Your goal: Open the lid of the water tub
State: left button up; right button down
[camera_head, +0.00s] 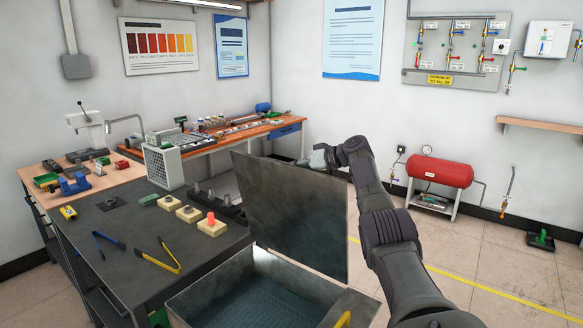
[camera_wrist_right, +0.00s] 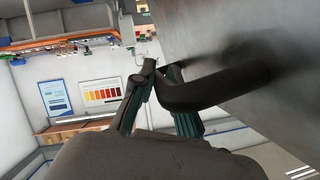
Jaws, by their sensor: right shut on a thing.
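The water tub (camera_head: 328,294) is at the bottom middle of the head view, with dark bluish water (camera_head: 255,305) showing inside. Its grey metal lid (camera_head: 290,215) stands raised, close to upright, above the far side of the tub. My right gripper (camera_head: 320,158) is near the lid's upper right edge, partly hidden behind the lid. In the right wrist view, the gripper's fingers (camera_wrist_right: 158,88) are shut on the dark curved lid handle (camera_wrist_right: 222,88), which joins the lid's metal face (camera_wrist_right: 225,35). My left gripper is out of view.
A dark workbench (camera_head: 120,225) with blue tongs (camera_head: 107,240), yellow tongs (camera_head: 165,258) and several small blocks stands left of the tub. An orange-topped bench (camera_head: 240,130) lies behind. A red tank (camera_head: 440,171) is at the right wall, with open floor before it.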

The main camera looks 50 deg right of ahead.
jog(key=c, duration=1.2)
grip_release()
jog(key=shift+d+f, duration=0.1)
jog(key=shift+f, duration=0.05)
jog(key=shift+s, duration=0.1)
jog(key=v, duration=1.1)
jog(key=shift+s+r, duration=0.25)
jog(key=shift+s, duration=0.05)
jog(key=shift+r, duration=0.1)
